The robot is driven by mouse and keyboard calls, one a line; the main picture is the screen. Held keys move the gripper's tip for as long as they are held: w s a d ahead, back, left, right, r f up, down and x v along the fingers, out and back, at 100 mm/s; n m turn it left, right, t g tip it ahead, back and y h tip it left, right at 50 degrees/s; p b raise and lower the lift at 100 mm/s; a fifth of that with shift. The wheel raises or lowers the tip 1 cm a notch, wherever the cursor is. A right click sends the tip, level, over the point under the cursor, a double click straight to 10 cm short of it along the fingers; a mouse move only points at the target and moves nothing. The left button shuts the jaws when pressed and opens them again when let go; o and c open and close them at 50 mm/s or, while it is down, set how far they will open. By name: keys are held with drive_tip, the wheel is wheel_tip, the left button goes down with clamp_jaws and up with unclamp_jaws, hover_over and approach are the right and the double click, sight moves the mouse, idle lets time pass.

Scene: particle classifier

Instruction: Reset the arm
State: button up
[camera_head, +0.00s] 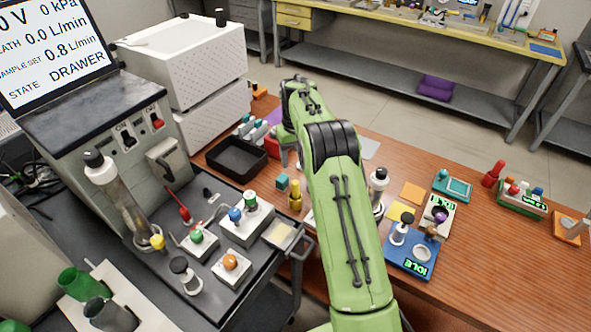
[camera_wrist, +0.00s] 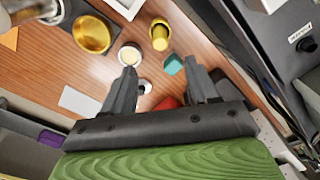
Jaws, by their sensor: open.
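My green arm (camera_head: 345,215) reaches from the bottom of the head view over the wooden table, with its far end bent downward. My gripper (camera_wrist: 160,72) shows in the wrist view with its two dark fingers apart and nothing between them. It hangs above the table top. Beyond the fingertips are a teal block (camera_wrist: 173,64), a yellow cylinder (camera_wrist: 159,36) and a small round white dish (camera_wrist: 130,55). The gripper's fingers are mostly hidden behind the arm in the head view.
A dark cart (camera_head: 140,235) with knobbed devices stands left, beside a grey instrument (camera_head: 120,130) with a screen. A black tray (camera_head: 236,158) sits near my arm. A blue device (camera_head: 410,262) reading IDLE and a beige device (camera_head: 437,215) stand right. The table's front right is clear.

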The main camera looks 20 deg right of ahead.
drive_tip(key=shift+r, duration=0.65)
drive_tip(key=s+a+r+t, duration=0.1)
drive_tip(key=s+a+r, duration=0.3)
drive_tip(key=s+r, duration=0.45)
drive_tip(key=s+a+r+t, duration=0.2)
drive_tip(key=s+a+r, duration=0.1)
drive_tip(key=s+r, duration=0.5)
drive_tip(key=s+a+f+t, duration=0.1)
drive_tip(key=s+a, duration=0.1)
drive_tip(key=s, duration=0.8)
drive_tip(key=s+a+f+n+t, duration=0.1)
drive_tip(key=s+a, duration=0.1)
drive_tip(key=s, duration=0.8)
drive_tip(key=shift+t, duration=0.3)
